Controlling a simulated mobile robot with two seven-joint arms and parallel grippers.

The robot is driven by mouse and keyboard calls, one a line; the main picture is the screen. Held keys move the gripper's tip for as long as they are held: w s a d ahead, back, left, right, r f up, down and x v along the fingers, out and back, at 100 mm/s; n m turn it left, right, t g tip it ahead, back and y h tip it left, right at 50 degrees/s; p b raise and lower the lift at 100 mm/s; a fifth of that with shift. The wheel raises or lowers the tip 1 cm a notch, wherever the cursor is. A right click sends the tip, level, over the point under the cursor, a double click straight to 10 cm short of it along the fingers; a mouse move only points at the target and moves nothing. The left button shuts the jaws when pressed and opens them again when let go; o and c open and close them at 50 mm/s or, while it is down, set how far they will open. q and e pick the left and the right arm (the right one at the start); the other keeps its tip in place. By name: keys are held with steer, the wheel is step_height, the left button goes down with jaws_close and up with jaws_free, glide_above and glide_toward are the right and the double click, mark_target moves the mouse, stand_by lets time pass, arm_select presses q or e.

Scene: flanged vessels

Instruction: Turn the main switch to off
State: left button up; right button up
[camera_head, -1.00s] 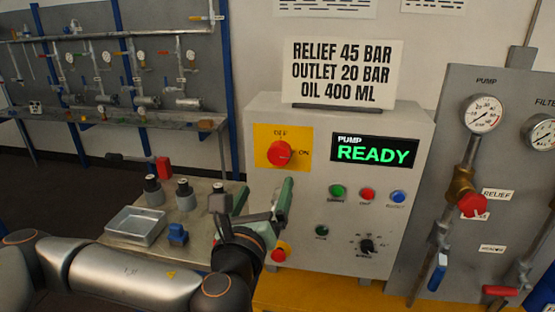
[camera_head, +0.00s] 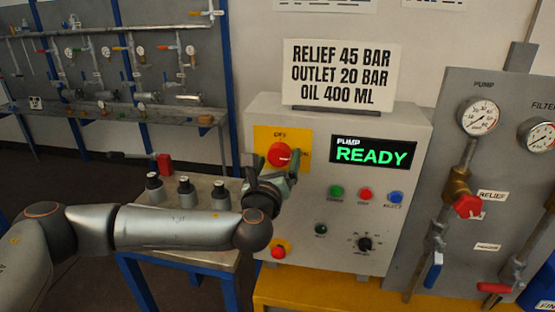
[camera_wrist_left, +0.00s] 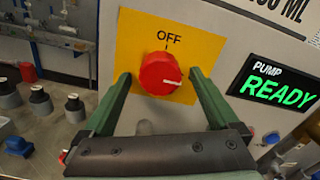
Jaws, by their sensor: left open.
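The main switch is a red round knob (camera_head: 279,154) on a yellow plate (camera_head: 262,134) at the upper left of the grey control box (camera_head: 320,125). In the left wrist view the red knob (camera_wrist_left: 160,74) shows a white mark pointing right, away from the word OFF above it. My left gripper (camera_head: 271,163) is open in front of the knob. In the left wrist view its two green fingers (camera_wrist_left: 160,85) stand on either side of the knob, apart from it. My right gripper is not in view.
The display (camera_head: 373,153) reads PUMP READY. Green, red and blue buttons, a small black selector (camera_head: 365,244) and a red button on yellow (camera_head: 279,250) sit lower on the box. A bench with black-capped cylinders (camera_head: 187,188) stands at left. Valve pipes (camera_head: 462,180) rise at right.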

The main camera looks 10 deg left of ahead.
arm_select(q)
steer(key=shift+c, duration=0.2)
steer(key=c, duration=1.3)
steer(key=shift+c, duration=0.2)
steer(key=shift+f+n, duration=0.1)
steer(key=shift+n, duration=0.3)
steer(key=n+b, duration=0.2)
steer(key=shift+f+n, duration=0.1)
steer(key=shift+n, duration=0.2)
steer(key=n+b, duration=0.1)
steer(key=n, duration=0.3)
steer(key=shift+n, duration=0.3)
steer(key=n+b, duration=0.1)
steer(key=n, duration=0.3)
steer(key=shift+d+n, duration=0.1)
steer(key=shift+n, duration=0.2)
steer(key=n, duration=0.5)
steer(key=shift+r, duration=0.25)
steer(key=shift+n, duration=0.3)
